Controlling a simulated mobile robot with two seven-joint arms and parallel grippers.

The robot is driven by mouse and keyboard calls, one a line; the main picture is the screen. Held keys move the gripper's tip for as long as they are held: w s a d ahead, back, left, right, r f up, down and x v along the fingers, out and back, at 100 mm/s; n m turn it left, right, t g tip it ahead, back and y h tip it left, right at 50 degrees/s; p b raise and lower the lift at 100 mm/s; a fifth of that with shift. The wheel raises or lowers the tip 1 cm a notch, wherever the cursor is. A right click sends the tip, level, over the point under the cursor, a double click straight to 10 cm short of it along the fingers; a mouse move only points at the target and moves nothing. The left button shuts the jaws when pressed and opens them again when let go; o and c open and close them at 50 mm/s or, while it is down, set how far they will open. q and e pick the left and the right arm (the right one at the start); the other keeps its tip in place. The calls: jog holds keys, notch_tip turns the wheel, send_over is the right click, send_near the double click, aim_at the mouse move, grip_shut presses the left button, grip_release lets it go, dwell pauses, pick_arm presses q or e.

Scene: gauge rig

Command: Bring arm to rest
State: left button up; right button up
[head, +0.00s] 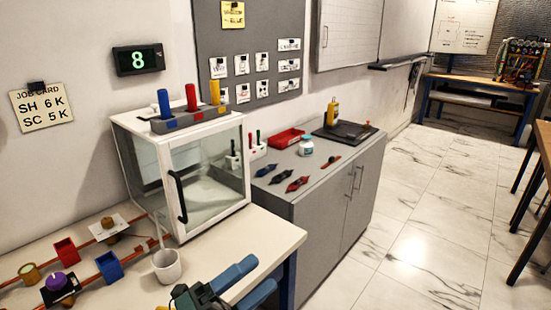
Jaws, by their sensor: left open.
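My left gripper (263,273) is at the bottom centre, in front of the white bench's right end. Its two blue fingers point right and are apart, with nothing between them. Its dark body enters from the bottom edge, and the rest of that arm is out of view. My right gripper does not show.
The white bench (275,234) holds a glass-walled cabinet (200,180), a white cup (166,265), a red block (66,251) and a blue block (108,266) by copper pipes. A grey cabinet (335,205) with tools stands behind. Marble floor (420,235) at right is clear.

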pick_arm(q)
jog(key=s+a+f+n+y, duration=0.1)
jog(key=a+f+n+y, duration=0.2)
jog(key=f+n+y, duration=0.2)
jog(key=s+a+f+n+t+y+p, duration=0.1)
jog(key=s+a+f+n+y, duration=0.1)
jog(key=f+n+y, duration=0.3)
jog(key=s+a+f+n+t+y, duration=0.1)
jog(key=a+f+n+y, duration=0.3)
jog(key=f+n, duration=0.5)
jog(key=n+y, duration=0.1)
jog(key=n, duration=0.4)
jog(key=shift+s+a+f, duration=0.2)
jog(key=shift+s+f, duration=0.1)
jog(key=s+f+n+g, duration=0.1)
jog(key=s+f, duration=0.1)
jog(key=s+f+n+g, duration=0.1)
jog(key=s+a+f+n+g+y, duration=0.1)
jog(key=s+f, duration=0.1)
jog(key=shift+s+a+f+n, duration=0.1)
jog(key=shift+s+f+n, duration=0.25)
jog(key=shift+n, duration=0.05)
jog(key=shift+c, duration=0.3)
